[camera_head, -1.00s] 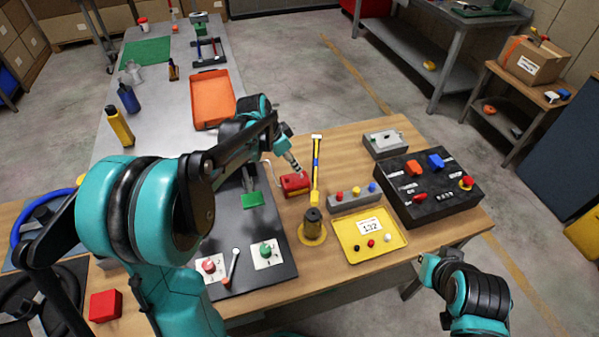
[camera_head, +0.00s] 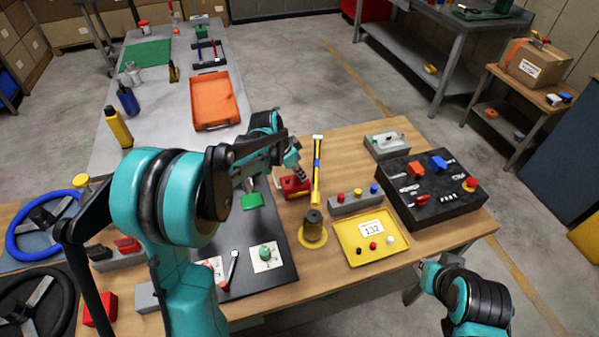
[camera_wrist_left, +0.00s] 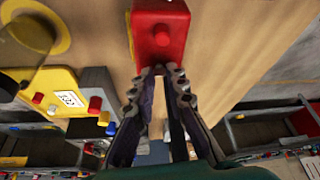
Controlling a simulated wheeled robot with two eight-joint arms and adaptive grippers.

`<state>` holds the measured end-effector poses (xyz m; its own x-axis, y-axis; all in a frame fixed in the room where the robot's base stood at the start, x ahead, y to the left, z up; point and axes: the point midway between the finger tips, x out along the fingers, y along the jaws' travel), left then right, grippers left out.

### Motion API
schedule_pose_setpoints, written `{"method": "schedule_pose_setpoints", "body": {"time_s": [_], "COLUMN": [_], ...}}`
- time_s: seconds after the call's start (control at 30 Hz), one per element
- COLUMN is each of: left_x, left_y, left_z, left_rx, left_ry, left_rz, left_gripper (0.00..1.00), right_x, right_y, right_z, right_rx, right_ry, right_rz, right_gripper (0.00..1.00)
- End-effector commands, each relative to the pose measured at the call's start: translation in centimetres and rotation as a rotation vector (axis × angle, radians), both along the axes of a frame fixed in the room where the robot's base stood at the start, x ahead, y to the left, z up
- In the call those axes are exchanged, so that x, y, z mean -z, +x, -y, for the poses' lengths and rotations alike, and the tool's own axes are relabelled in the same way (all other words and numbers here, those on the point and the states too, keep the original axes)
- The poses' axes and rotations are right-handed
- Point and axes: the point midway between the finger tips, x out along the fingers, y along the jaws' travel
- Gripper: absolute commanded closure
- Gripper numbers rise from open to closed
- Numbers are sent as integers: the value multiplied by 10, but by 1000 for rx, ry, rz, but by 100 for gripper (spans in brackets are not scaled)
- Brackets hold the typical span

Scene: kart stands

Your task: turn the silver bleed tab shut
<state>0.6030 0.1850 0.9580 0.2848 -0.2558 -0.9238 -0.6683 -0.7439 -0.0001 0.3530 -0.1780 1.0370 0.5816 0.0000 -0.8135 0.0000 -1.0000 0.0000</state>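My left gripper (camera_head: 297,171) reaches down over the red block (camera_head: 293,187) on the wooden bench, beside the yellow and blue handle (camera_head: 317,170). In the left wrist view, the left gripper (camera_wrist_left: 161,73) has its two fingertips close together at the near end of the red block (camera_wrist_left: 160,30), which carries a round red knob. Only a narrow gap shows between the fingers. I cannot make out the silver bleed tab; the fingertips may cover it, and I cannot tell whether they hold anything. My right arm is at the lower right, off the bench; its fingers are not clear.
A dark panel (camera_head: 276,279) lies in front.

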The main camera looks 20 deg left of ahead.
Motion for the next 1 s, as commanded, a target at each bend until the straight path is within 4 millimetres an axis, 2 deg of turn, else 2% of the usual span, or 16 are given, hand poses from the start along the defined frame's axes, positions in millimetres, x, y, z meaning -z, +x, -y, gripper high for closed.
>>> {"method": "schedule_pose_setpoints", "body": {"time_s": [0.13,0.4,0.73,0.77,0.8,0.83,1.0], "left_x": [0,0,0,0,0,0,0], "left_y": [1,2,2,2,2,2,2], "left_z": [-1,-2,-2,-2,-2,-2,-2], "left_rx": [26,236,261,261,261,261,260], "left_ry": [1,0,0,0,0,0,0], "left_rz": [-1,-1,0,0,0,0,0], "left_gripper": [100,100,100,79,68,66,66], "right_x": [-1,-4,-3,-3,-3,-3,-4], "right_y": [0,0,0,0,0,0,0], "right_z": [0,0,0,0,0,0,0], "right_rx": [0,0,0,0,0,0,0], "right_ry": [0,0,0,0,0,0,0], "right_rz": [0,0,0,0,0,0,0], "right_gripper": [100,100,100,100,100,100,100]}}
